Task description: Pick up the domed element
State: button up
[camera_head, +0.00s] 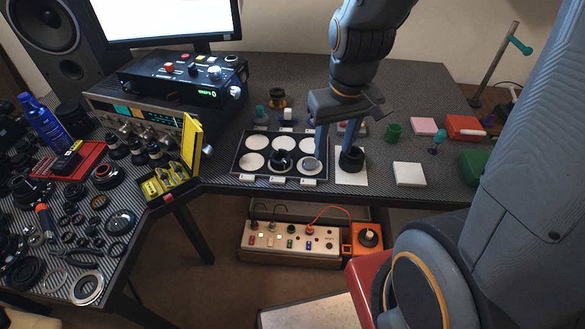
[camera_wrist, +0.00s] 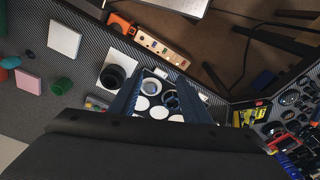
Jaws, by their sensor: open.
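A pale, round glass-like piece with a grey rim (camera_head: 310,165), which looks like the domed element, sits in the front right spot of a black tray (camera_head: 238,165) with white round spots. In the wrist view the piece (camera_wrist: 151,86) lies between my two fingers, farther from the camera; I cannot tell its dome shape. My gripper (camera_head: 332,152) is open above the tray's right end, fingers pointing down, and it also shows in the wrist view (camera_wrist: 160,76). Nothing is held. One finger partly overlaps the tray's right side in the head view.
A black ring (camera_head: 282,160) sits in the tray's front middle spot. A black cylinder (camera_head: 351,159) stands on a white pad (camera_head: 350,180) right of the tray. A green cup (camera_head: 393,132) and a white block (camera_head: 409,174) lie farther right. The table's front edge is close.

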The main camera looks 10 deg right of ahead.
aim_at(310, 162)
jog(key=w+f+n, duration=0.3)
jog(key=w+f, duration=0.1)
jog(key=w, duration=0.1)
jog(key=w+d+f+n+y+b, duration=0.1)
jog(key=w+f+n, duration=0.3)
jog(key=w+f, duration=0.1)
jog(key=w+f+n+b, duration=0.1)
jog(key=w+f+n, duration=0.2)
jog(key=w+f, duration=0.1)
jog(key=shift+w+d+f, duration=0.3)
jog(key=shift+w+f, duration=0.05)
jog(key=shift+w, duration=0.15)
jog(key=shift+w+a+f+p, duration=0.1)
jog(key=shift+a+f+p, duration=0.15)
jog(key=shift+f, duration=0.85)
jog(key=shift+w+a+f+p, duration=0.15)
jog(key=shift+a+f+p, duration=0.1)
jog(key=shift+f, duration=0.9)
jog(key=shift+w+a+f+p, duration=0.15)
jog(key=shift+f+p, duration=0.1)
jog(key=shift+f, duration=0.85)
jog(key=c, duration=0.7)
jog(key=shift+r, duration=0.15)
